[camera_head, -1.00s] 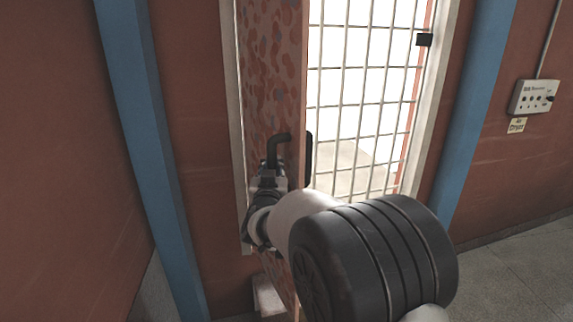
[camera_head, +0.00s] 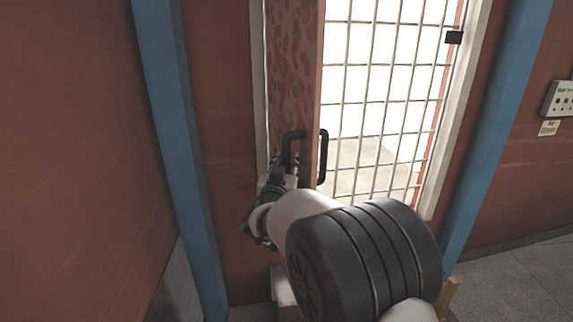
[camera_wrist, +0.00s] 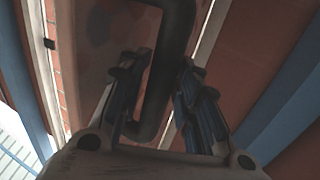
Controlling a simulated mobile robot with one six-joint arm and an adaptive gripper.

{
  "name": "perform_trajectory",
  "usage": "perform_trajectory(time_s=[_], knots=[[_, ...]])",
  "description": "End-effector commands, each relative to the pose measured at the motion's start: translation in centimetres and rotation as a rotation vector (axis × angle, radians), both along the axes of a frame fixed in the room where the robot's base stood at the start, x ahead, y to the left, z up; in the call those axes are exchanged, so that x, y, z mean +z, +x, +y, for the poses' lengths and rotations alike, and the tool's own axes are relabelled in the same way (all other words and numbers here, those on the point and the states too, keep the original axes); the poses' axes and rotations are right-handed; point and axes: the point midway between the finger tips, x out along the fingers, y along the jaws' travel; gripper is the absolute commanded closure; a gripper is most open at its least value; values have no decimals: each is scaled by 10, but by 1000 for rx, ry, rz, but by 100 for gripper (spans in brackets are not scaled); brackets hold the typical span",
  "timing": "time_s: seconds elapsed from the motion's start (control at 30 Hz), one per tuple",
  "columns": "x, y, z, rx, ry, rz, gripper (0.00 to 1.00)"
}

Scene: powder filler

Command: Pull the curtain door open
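The curtain door (camera_head: 298,75) is a tall reddish, mottled panel, seen at a steep angle and standing partly open in its pale frame. A black bent handle (camera_head: 287,152) is on its near face, and a second black handle (camera_head: 323,157) shows past its right edge. My gripper (camera_head: 284,168) is at the lower part of the near handle. In the wrist view the handle (camera_wrist: 158,90) runs between the two fingers of my gripper (camera_wrist: 164,85), which close in on both sides of it. Their exact contact is dim and hard to see.
Right of the door is a bright opening with a white grid (camera_head: 375,95). Blue posts stand at left (camera_head: 175,150) and right (camera_head: 500,120) against red walls. A grey control box (camera_head: 560,98) is on the right wall. Grey floor (camera_head: 520,280) is free at lower right.

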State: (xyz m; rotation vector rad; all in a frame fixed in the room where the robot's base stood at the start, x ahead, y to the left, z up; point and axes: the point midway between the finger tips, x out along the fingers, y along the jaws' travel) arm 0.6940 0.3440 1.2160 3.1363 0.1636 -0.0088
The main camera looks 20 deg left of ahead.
Motion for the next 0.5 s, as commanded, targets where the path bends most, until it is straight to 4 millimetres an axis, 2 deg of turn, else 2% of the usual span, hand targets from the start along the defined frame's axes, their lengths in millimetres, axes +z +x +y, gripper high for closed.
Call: perform_trajectory(time_s=[0.13, 0.5], knots=[[1, 0, 0, 0, 0, -3, 59], [3, -5, 0, 1, 2, -5, 59]])
